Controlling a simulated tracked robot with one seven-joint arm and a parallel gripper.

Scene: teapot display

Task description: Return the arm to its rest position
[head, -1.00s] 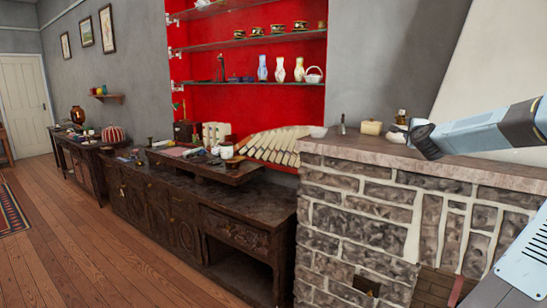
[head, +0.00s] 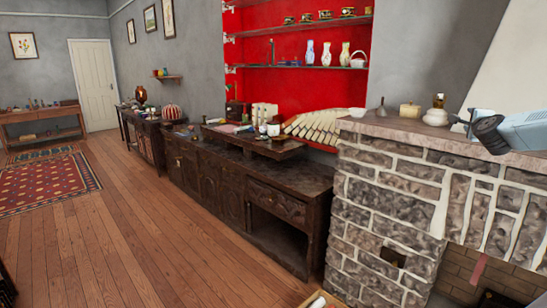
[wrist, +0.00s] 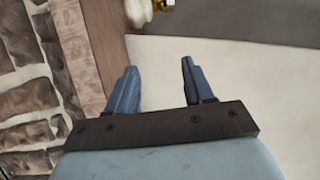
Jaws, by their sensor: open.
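My arm comes in at the right edge of the head view, above the mantel of the stone fireplace. In the wrist view my gripper (wrist: 156,88) has its two blue fingers spread apart, with nothing between them. A pale wall fills the space beyond the fingers. The mantel (wrist: 109,45) runs just left of the fingers there. A white pot (head: 436,117) on the mantel stands just left of my arm's end in the head view. In the wrist view, part of a white object shows at the top edge.
The stone fireplace (head: 387,195) fills the right side. A dark carved cabinet (head: 225,185) with small items stands left of it, under red-backed glass shelves (head: 300,66) with vases and cups. The wooden floor (head: 130,230) at left is open, with a red rug (head: 45,182).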

